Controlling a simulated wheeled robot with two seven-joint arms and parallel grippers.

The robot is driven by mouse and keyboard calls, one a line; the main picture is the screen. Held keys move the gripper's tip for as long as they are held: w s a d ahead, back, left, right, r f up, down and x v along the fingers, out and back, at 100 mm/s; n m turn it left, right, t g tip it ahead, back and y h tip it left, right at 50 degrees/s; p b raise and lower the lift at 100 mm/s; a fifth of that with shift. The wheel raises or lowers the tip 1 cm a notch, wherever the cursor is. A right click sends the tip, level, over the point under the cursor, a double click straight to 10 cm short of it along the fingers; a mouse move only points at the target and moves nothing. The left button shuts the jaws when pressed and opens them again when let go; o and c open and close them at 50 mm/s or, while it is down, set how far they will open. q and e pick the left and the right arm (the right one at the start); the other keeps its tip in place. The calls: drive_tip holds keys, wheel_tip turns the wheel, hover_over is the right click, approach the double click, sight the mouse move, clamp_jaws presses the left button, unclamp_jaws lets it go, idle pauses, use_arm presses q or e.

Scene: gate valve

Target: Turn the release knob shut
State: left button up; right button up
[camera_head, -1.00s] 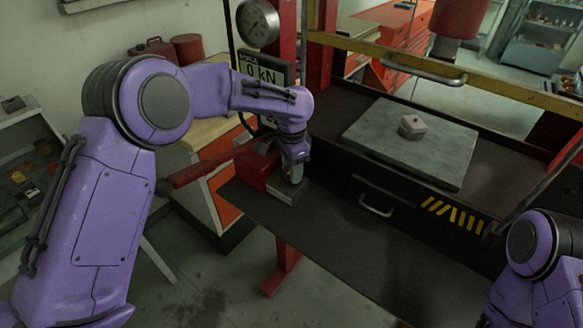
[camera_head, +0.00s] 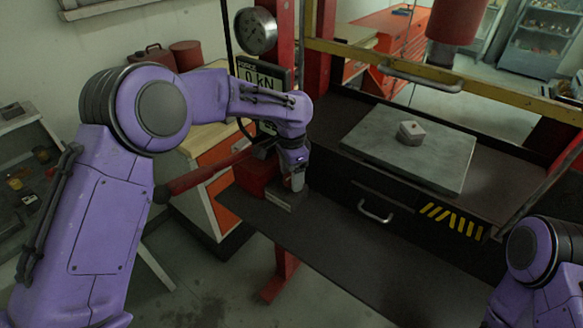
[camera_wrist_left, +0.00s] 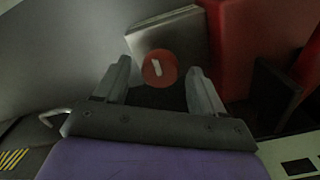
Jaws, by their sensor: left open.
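The release knob (camera_wrist_left: 160,69) is a round red disc with a white mark, seen in the left wrist view on a dark surface beside a grey metal block (camera_wrist_left: 168,38). My left gripper (camera_wrist_left: 160,66) is open, one finger on each side of the knob, with visible gaps. I cannot tell whether the fingertips are down at the knob's height. In the head view my left gripper (camera_head: 295,180) points down at the red pump unit (camera_head: 252,178) and hides the knob. My right arm shows at lower right, its gripper out of view.
A red lever (camera_head: 205,175) sticks out left of the pump unit. The force display (camera_head: 262,80) reads 0 kN, below a round gauge (camera_head: 256,30). A grey plate (camera_head: 410,165) carries a small block (camera_head: 411,133). The dark shelf (camera_head: 350,245) in front is clear.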

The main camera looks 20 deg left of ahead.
use_arm(q)
wheel_tip(320, 180, up, 10)
drive_tip(key=b, duration=0.2)
